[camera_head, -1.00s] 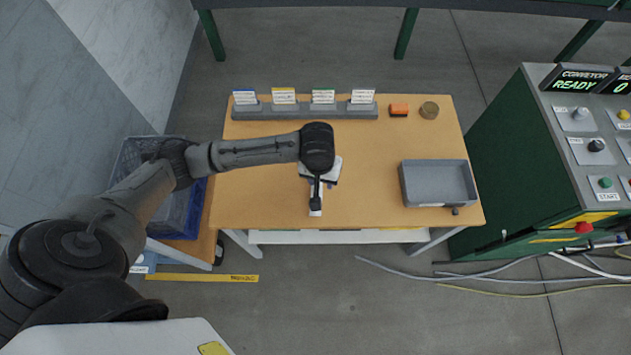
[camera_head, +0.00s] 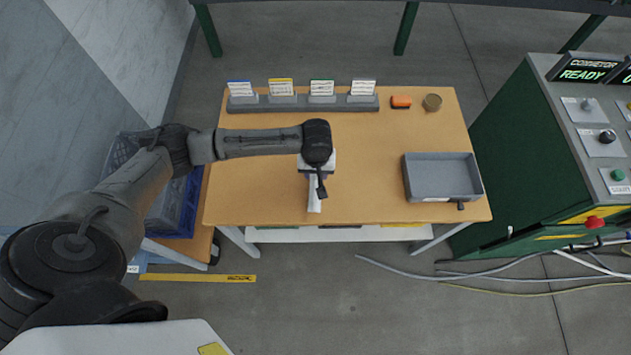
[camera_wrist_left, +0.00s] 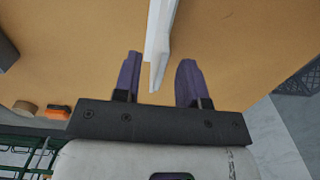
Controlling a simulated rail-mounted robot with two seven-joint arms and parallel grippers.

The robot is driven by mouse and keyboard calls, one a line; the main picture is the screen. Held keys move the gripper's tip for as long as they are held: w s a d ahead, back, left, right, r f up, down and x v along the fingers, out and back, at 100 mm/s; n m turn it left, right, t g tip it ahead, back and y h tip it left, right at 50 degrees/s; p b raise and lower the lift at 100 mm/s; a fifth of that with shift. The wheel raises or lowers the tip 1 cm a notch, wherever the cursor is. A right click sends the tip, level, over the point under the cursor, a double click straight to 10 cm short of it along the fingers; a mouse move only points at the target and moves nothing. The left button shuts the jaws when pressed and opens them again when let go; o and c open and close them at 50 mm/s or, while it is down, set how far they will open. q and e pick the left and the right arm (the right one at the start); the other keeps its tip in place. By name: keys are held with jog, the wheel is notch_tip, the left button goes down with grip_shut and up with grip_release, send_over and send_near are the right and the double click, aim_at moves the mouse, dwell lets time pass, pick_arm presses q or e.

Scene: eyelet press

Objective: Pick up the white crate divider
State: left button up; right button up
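The white crate divider (camera_head: 314,196) is a narrow white strip on the wooden table, near its front edge in the head view. My arm partly hides its far end. My left gripper (camera_head: 319,185) is over it. In the left wrist view the divider (camera_wrist_left: 160,35) reaches from the top edge down between the two dark purple fingers of the left gripper (camera_wrist_left: 160,62). The fingers are apart, with a gap on each side of the divider. My right gripper is in neither view.
A grey rack (camera_head: 300,104) with several labelled cards stands along the table's back edge. An orange block (camera_head: 401,102) and a round brown piece (camera_head: 432,102) lie beside it. A grey tray (camera_head: 442,178) is at the right. A blue-grey crate (camera_head: 170,210) stands left of the table.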

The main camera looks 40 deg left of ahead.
pick_arm(q)
jog(key=shift+s+a+f+b, duration=0.15)
jog(key=shift+f+b, duration=0.4)
jog(key=shift+f, duration=2.05)
grip_shut()
